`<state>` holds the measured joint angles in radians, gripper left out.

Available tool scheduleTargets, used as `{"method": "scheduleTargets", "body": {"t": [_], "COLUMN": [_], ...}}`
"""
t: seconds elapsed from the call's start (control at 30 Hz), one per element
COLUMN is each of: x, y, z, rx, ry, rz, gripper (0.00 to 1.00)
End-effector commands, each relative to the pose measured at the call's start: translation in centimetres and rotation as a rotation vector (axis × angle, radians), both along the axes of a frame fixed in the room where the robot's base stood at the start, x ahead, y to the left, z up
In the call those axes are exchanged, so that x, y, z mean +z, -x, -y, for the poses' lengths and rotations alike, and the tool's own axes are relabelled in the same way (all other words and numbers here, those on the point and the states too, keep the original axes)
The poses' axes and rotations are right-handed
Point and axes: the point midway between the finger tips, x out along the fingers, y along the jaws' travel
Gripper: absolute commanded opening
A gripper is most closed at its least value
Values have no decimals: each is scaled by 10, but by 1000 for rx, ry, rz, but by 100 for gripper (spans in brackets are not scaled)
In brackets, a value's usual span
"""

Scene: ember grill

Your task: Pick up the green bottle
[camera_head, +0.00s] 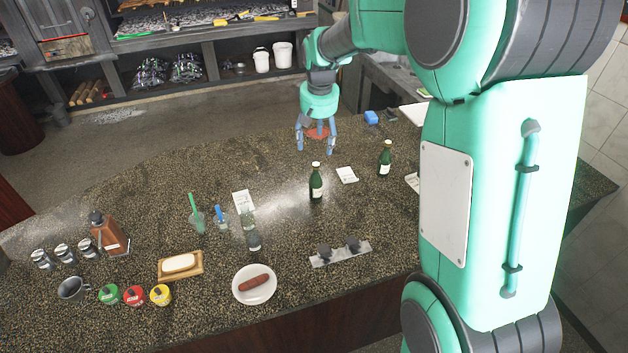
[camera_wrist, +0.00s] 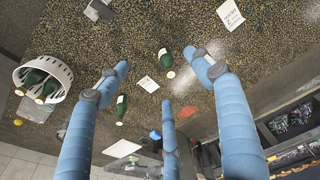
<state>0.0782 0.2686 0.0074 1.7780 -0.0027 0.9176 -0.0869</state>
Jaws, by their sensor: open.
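A dark green bottle (camera_head: 316,186) with a pale label stands upright near the middle of the counter. A second, similar green bottle (camera_head: 385,160) stands farther right. In the wrist view the first bottle (camera_wrist: 165,61) shows between the fingers, and the second bottle (camera_wrist: 121,108) lies beside the left finger. My gripper (camera_head: 316,146) hangs above the counter's far side, beyond the first bottle. Its blue fingers are spread, empty and apart from both bottles. They also show in the wrist view (camera_wrist: 157,64).
A white card (camera_head: 347,175) lies between the bottles. A white basket (camera_wrist: 66,72) holds more green bottles. My arm hides the counter's right part.

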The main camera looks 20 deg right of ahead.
Motion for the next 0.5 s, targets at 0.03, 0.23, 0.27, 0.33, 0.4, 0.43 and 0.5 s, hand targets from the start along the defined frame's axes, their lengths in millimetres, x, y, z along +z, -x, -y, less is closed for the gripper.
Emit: {"method": "scheduleTargets", "body": {"t": [0.03,0.23,0.27,0.33,0.4,0.43,0.5], "x": [-6,-37,-42,-54,-68,-73,-87], "y": [-11,-50,-56,-68,-80,-85,-96], "z": [3,13,14,18,22,23,27], "rx": [0,2,2,2,1,1,2], "ry": [-1,-2,-2,-3,-4,-4,-5], "rz": [-12,-48,-53,-65,-78,-83,-95], "gripper": [66,66,66,66,66,66,66]}}
